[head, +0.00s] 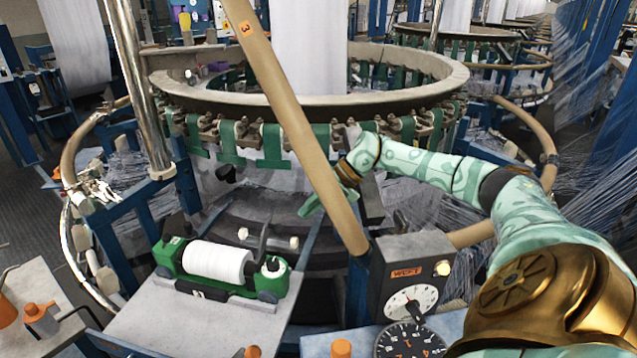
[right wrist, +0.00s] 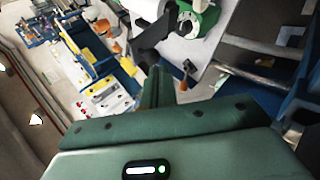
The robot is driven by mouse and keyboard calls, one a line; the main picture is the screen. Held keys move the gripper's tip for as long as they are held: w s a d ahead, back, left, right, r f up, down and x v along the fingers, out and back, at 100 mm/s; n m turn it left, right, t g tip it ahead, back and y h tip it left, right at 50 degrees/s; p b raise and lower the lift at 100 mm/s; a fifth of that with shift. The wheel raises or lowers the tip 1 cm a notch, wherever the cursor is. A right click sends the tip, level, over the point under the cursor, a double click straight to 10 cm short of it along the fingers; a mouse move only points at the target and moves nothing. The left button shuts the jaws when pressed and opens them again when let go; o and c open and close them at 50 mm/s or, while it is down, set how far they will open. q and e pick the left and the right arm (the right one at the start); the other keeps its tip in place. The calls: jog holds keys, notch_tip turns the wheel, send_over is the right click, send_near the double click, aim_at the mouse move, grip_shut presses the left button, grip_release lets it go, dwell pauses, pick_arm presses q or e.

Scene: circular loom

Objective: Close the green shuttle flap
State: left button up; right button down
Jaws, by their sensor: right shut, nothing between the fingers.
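The green shuttle (head: 218,268) lies on a grey tray (head: 180,325) at the left of the head view, with a white spool (head: 216,262) in it. A dark flap-like piece (head: 262,240) stands up at its back right side and looks raised. The right wrist view shows part of the green shuttle (right wrist: 204,18) at the top. My right gripper (head: 308,207) is shut and empty, to the right of and above the shuttle, apart from it. A tan post hides part of it. Its fingers (right wrist: 157,86) also show in the right wrist view. My left gripper is not in view.
The slanted tan post (head: 295,125) crosses in front of my right gripper. A grey dial box (head: 410,275) stands to the right of the tray. The loom ring (head: 310,99) with green straps is behind. Orange-capped parts (head: 40,318) stand at the lower left.

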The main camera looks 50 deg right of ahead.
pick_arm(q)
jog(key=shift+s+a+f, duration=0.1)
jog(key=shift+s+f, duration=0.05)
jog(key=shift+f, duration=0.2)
pick_arm(e)
jog(key=shift+x, duration=2.25)
jog(key=shift+r, duration=0.1)
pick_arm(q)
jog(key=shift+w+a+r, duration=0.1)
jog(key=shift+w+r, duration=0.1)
pick_arm(e)
jog(key=shift+w+a+r, duration=0.2)
jog(key=shift+w+r, duration=0.05)
jog(key=shift+w, duration=0.05)
